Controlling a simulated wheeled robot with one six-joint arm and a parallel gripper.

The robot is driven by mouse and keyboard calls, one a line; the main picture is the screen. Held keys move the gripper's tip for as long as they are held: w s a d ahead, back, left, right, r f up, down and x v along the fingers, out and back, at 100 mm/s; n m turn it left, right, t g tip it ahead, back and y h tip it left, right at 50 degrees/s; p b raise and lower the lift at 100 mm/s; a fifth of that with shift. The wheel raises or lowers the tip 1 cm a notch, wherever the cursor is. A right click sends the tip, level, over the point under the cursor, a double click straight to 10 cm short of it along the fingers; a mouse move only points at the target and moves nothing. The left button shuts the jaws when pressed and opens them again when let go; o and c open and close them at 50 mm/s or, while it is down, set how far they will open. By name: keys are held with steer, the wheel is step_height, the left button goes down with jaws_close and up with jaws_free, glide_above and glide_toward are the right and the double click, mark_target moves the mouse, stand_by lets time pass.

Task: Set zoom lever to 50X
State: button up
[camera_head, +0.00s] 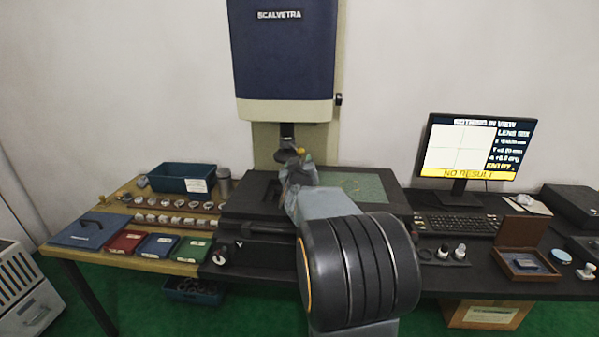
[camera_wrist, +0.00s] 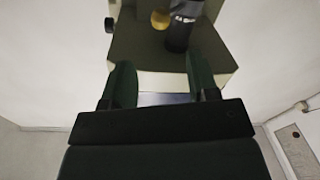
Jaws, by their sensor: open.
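The measuring machine (camera_head: 284,60) stands at the back centre with a dark lens barrel (camera_head: 287,132) under its blue head. A small yellow knob (camera_head: 301,151), seemingly the end of the zoom lever, shows beside the lens. In the wrist view the yellow knob (camera_wrist: 160,19) sits just left of the black lens barrel (camera_wrist: 179,36), beyond my fingertips. My gripper (camera_wrist: 161,80) is open, with nothing seen between its two green fingers. In the head view my gripper (camera_head: 297,172) is just below the lens, partly hidden by my arm. Lever markings cannot be read.
The machine stage (camera_head: 365,185) lies below the lens. At left are a blue bin (camera_head: 183,178), several rings on a rack and coloured cases. At right are a monitor (camera_head: 478,150) reading "NO RESULT", a keyboard (camera_head: 456,223) and an open brown box (camera_head: 527,264).

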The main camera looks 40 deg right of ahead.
steer(key=shift+v, duration=1.15)
steer(key=a+f+g+y, duration=0.2)
steer(key=a+f+y, duration=0.15)
steer(key=f, duration=0.35)
steer(key=s+a+f+g+y+p, duration=0.1)
steer(key=s+a+f+g+y, duration=0.1)
steer(key=s+a+f+y, duration=0.3)
steer(key=s+a+f+g+y+p, duration=0.1)
steer(key=s+a+g+y, duration=0.15)
steer(key=a, duration=0.45)
steer(key=s+a+r+n+g+p, duration=0.3)
steer(key=s+a+n, duration=0.1)
steer(key=s+a, duration=0.8)
steer(key=shift+s+g+y, duration=0.3)
steer(key=shift+s+g, duration=0.05)
steer(key=shift+s, duration=0.1)
